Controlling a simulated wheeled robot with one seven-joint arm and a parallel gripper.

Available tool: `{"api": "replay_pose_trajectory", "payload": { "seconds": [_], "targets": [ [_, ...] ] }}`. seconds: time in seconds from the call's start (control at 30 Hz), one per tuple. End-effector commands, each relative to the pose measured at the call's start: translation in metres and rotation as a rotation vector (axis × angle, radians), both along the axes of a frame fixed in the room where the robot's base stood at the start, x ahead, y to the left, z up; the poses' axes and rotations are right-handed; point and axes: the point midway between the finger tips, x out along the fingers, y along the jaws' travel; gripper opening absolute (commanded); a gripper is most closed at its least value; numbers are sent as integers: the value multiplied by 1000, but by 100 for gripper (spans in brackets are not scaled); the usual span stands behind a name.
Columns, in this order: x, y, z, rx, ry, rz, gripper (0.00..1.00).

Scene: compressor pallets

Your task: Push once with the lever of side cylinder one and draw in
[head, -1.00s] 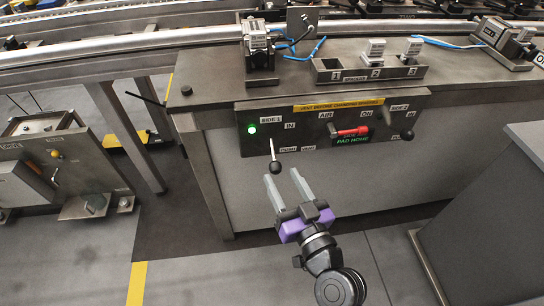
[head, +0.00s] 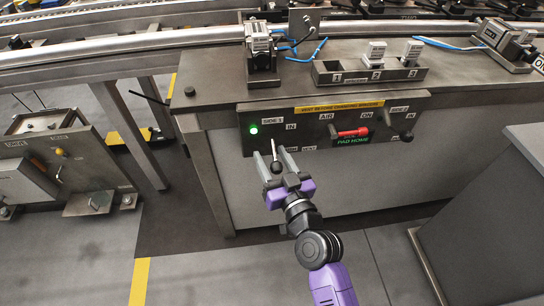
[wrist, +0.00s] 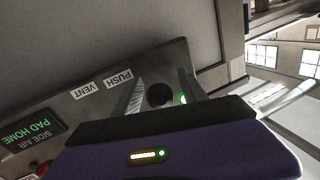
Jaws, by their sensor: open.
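The side 1 lever (head: 275,157) hangs from the control panel (head: 346,108), a thin rod with a black ball knob at its lower end. A green lamp (head: 253,129) glows beside it near the "SIDE 1" and "IN" labels. My gripper (head: 271,160) is open, with its two grey fingers on either side of the knob. In the wrist view the black knob (wrist: 159,95) sits between the open fingers, with the "PUSH" and "VENT" labels to its left. I cannot tell whether either finger touches it.
A red air handle (head: 353,133) and the side 2 lever (head: 405,135) are to the right on the panel. A tray of spacers (head: 333,77) stands on the bench above. A grey cabinet (head: 480,215) is at the right. The floor in front is clear.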

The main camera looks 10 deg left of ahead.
Motion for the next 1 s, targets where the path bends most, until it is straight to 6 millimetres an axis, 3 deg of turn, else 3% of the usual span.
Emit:
{"api": "replay_pose_trajectory", "payload": {
  "seconds": [0.1,0.37,1.0],
  "targets": [
    [0,0,0,0,0,0,50],
    [0,0,0,0,0,0,0],
    [-1,0,0,-1,1,0,0]
  ]
}}
